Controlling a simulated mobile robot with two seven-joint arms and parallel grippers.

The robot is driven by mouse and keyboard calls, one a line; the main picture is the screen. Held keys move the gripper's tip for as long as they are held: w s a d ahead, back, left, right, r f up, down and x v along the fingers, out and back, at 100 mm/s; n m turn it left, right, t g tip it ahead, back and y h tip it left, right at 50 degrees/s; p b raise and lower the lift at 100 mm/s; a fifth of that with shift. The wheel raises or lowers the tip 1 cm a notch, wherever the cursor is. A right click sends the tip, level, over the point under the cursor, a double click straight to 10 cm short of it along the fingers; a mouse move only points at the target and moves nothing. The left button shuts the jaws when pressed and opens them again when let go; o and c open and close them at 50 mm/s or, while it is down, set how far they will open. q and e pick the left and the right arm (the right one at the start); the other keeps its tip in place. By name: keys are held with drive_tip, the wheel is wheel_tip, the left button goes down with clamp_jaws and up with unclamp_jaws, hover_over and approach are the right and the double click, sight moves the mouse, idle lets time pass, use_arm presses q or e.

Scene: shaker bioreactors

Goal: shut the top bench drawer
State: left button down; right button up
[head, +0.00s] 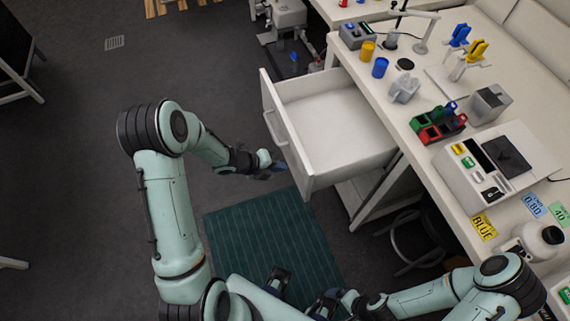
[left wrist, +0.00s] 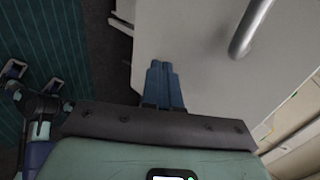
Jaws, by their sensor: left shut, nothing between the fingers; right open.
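The top bench drawer (head: 330,125) is white, empty and pulled well out from under the bench top. Its front panel (head: 292,150) carries a bar handle (head: 274,127). My left gripper (head: 274,167) is shut and empty, just outside the front panel near its lower end, below the handle. In the left wrist view its blue fingers (left wrist: 163,85) lie together before the white front panel (left wrist: 195,50), with the handle (left wrist: 250,28) to the right. Whether they touch the panel I cannot tell. My right gripper (head: 322,303) is low at the bottom, open, away from the drawer.
The bench top (head: 440,90) holds coloured racks (head: 438,124), a white instrument (head: 490,170), yellow and blue cups and several labels. A dark stool (head: 415,240) stands under the bench. A green mat (head: 270,240) lies on the floor.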

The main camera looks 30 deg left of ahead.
use_arm(q)
drive_tip(key=shift+w+d, duration=0.7)
drive_tip(key=shift+w, duration=0.2)
drive_tip(key=shift+r, duration=0.1)
use_arm(e)
drive_tip(key=shift+w+r, duration=0.15)
drive_tip(key=shift+r, duration=0.05)
use_arm(q)
drive_tip(key=shift+d, duration=0.1)
